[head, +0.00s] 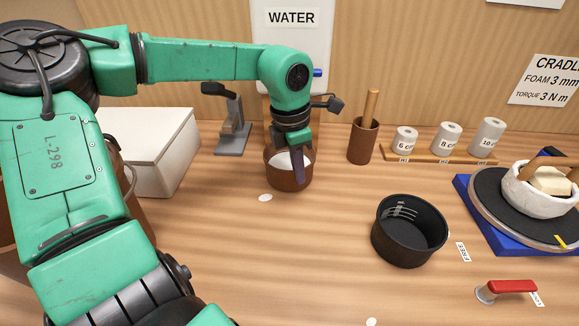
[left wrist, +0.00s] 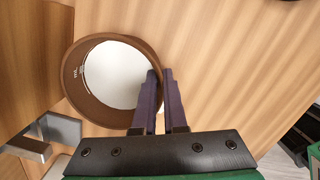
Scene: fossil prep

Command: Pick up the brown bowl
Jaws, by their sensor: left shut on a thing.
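The brown bowl (head: 289,180) stands on the wooden table below the water container, with white contents inside. In the left wrist view the bowl (left wrist: 74,75) shows from above, with a small marking on its inner wall. My left gripper (head: 298,168) reaches down at the bowl's near right rim. In the left wrist view its two purple fingers (left wrist: 160,85) are shut on the bowl's wall, one finger inside and one outside. I cannot tell whether the bowl touches the table. My right gripper is not in view.
A white water container (head: 292,55) is behind the bowl. A grey stand (head: 233,135) and white box (head: 160,150) are to the left. A brown cup (head: 363,140), black pot (head: 409,231) and blue-based turntable (head: 480,215) are to the right.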

